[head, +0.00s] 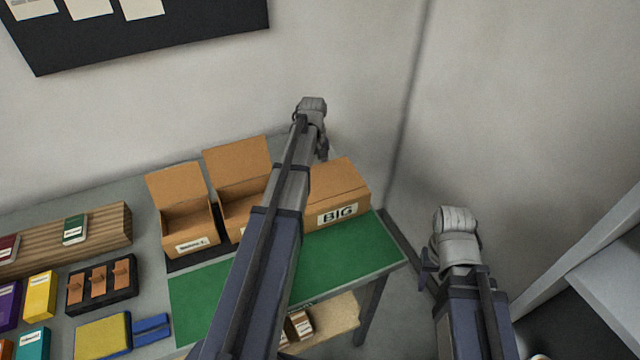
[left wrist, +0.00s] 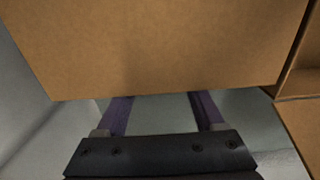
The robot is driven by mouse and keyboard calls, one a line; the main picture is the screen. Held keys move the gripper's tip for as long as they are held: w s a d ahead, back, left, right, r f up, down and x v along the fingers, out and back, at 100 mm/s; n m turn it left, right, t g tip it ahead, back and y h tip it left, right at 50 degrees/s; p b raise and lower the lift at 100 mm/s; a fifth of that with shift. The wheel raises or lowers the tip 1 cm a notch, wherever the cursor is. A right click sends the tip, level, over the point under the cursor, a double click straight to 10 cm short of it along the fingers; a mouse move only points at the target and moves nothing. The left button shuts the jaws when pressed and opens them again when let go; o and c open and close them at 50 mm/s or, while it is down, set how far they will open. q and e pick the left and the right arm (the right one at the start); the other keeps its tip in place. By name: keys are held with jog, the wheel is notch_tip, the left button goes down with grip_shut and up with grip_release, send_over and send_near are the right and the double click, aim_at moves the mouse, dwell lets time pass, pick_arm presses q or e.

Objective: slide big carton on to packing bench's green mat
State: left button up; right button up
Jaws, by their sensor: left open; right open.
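The big carton (head: 345,182) is a closed brown box with a BIG label. It stands at the back right of the packing bench, its front at the back edge of the green mat (head: 345,253); my left arm hides its left part. My left gripper (head: 322,150) is open at the carton's far side, by the wall. In the left wrist view the big carton (left wrist: 160,45) fills the top, close to the open fingers, and hides their tips; contact cannot be told. My right gripper (head: 428,268) is open and empty, right of the bench, apart from the carton.
Two open cartons, a smaller one (head: 187,222) and a partly hidden one (head: 238,170), stand left of the big carton. Ink boxes and a black tray (head: 103,287) lie further left. The mat's visible surface is bare. A shelf unit (head: 600,270) stands at right.

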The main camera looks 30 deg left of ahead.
aim_at(335, 198)
pick_arm(q)
jog(key=shift+s+d, duration=1.8)
jog(key=shift+d, duration=0.25)
jog(key=shift+s+d, duration=1.75)
jog(key=shift+d, duration=0.35)
jog(key=shift+s+d, duration=1.8)
jog(key=shift+d, duration=0.25)
jog(key=shift+w, duration=0.1)
jog(key=shift+a, duration=0.1)
jog(key=shift+w+a, duration=0.4)
notch_tip(335, 198, up, 7)
jog(key=p, duration=0.7)
jog(key=shift+r, duration=0.15)
jog(key=shift+f, duration=0.2)
jog(key=shift+s, duration=0.1)
